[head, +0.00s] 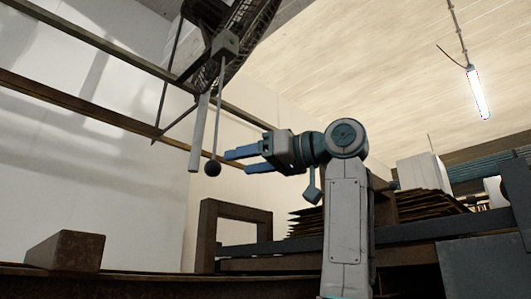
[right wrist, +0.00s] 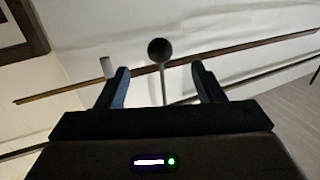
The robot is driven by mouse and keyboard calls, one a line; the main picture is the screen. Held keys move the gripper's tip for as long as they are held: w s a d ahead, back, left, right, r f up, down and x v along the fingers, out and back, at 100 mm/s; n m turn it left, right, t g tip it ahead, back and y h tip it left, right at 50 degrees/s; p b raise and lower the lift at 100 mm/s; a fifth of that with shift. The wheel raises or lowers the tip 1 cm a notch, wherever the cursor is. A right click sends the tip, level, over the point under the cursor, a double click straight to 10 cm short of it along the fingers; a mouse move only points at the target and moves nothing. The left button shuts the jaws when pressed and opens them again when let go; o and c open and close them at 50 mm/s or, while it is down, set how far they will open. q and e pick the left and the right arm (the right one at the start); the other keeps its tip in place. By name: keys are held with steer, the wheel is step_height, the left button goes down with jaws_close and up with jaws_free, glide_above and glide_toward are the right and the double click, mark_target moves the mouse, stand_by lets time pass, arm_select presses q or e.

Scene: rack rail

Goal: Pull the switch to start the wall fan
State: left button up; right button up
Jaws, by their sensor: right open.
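The wall fan (head: 225,45) is at the top of the head view, dark and caged, partly cut off by the frame. A thin pull cord with a dark ball (head: 212,168) at its end hangs below it. A pale rod (head: 198,132) hangs beside the cord on the left. My right gripper (head: 241,160) is open and empty, its fingers pointing left toward the ball and a little to its right. In the right wrist view the ball (right wrist: 159,50) shows beyond the fingertips (right wrist: 160,75), between them in the picture. My left gripper is not in view.
Two long brown rails (head: 90,105) run along the white wall. A brown block (head: 66,251) sits at lower left. A rusty frame (head: 207,235) and a stack of dark sheets (head: 425,203) stand behind my right arm. A lit tube lamp (head: 478,94) hangs at upper right.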

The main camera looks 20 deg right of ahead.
mark_target(220, 164)
steer(key=p+x, duration=0.2)
steer(key=x, duration=0.4)
steer(key=shift+w+a+r, duration=0.1)
steer(key=shift+w+a, duration=0.1)
steer(key=shift+w, duration=0.1)
steer(key=shift+w+a, duration=0.4)
steer(key=shift+w, duration=0.1)
steer(key=shift+w+a+p, duration=0.25)
steer(key=shift+p, duration=0.05)
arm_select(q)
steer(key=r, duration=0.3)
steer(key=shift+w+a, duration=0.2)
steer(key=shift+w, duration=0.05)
arm_select(e)
steer(key=shift+c, duration=0.4)
steer(key=shift+s, duration=0.1)
steer(key=c, duration=1)
